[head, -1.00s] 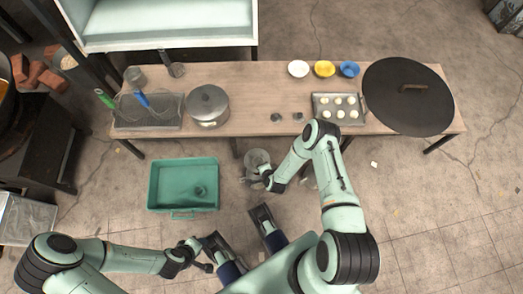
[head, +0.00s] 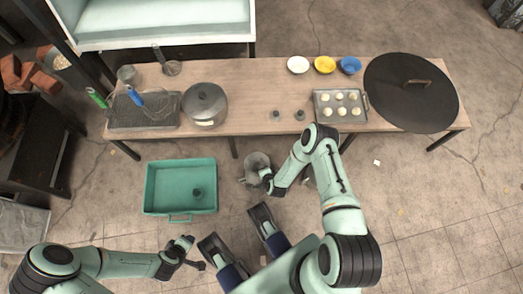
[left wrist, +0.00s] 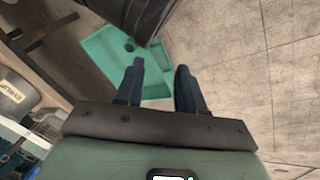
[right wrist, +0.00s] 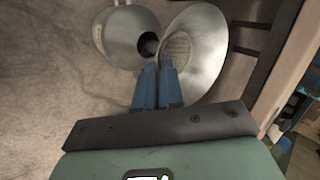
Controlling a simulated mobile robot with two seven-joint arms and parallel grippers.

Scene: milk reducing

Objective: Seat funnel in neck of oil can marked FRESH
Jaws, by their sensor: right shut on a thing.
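In the right wrist view my right gripper (right wrist: 158,82) is shut on a grey metal funnel (right wrist: 205,55), whose wide mouth with a mesh strainer shows to the right of the fingers. A rounded metal can (right wrist: 118,38) with a dark opening (right wrist: 148,46) lies just left of it; I cannot read any mark on it. In the head view my right gripper (head: 266,180) is in front of the table beside a grey metal shape (head: 256,161); funnel and can are hard to separate there. My left gripper (left wrist: 159,82) is open and empty; it also shows in the head view (head: 195,257).
A teal tray (head: 150,190) with a small dark thing in it stands on the floor at left. The wooden table (head: 258,95) holds a lidded pot (head: 206,103), bowls, a bun tray (head: 318,116) and a large black lid (head: 400,105). Floor at right is mostly clear.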

